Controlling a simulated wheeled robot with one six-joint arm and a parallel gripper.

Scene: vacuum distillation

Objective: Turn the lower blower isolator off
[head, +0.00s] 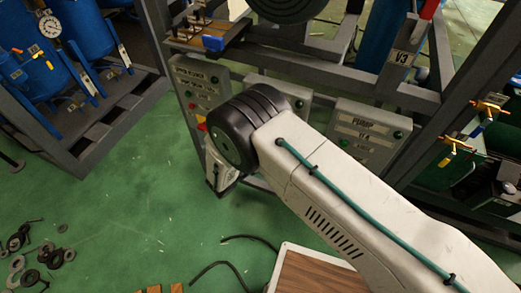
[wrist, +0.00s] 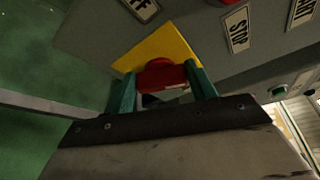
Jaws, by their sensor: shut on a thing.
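In the wrist view, a red isolator handle (wrist: 160,74) sits on a yellow plate (wrist: 152,45) on a grey control box (wrist: 100,38). The two green fingers of my gripper (wrist: 159,80) stand on either side of the handle and are shut on it. A label ending in "FF" (wrist: 143,7) lies above the plate. In the head view, a bit of red and yellow (head: 200,122) shows on the left grey box (head: 190,82), beside my black arm joint. My arm hides the lower part of this box.
A "PUMP" box (head: 367,130) hangs to the right. Blue tanks (head: 85,25) stand at the back left. Loose black rings (head: 45,257) and a cable (head: 222,264) lie on the green floor.

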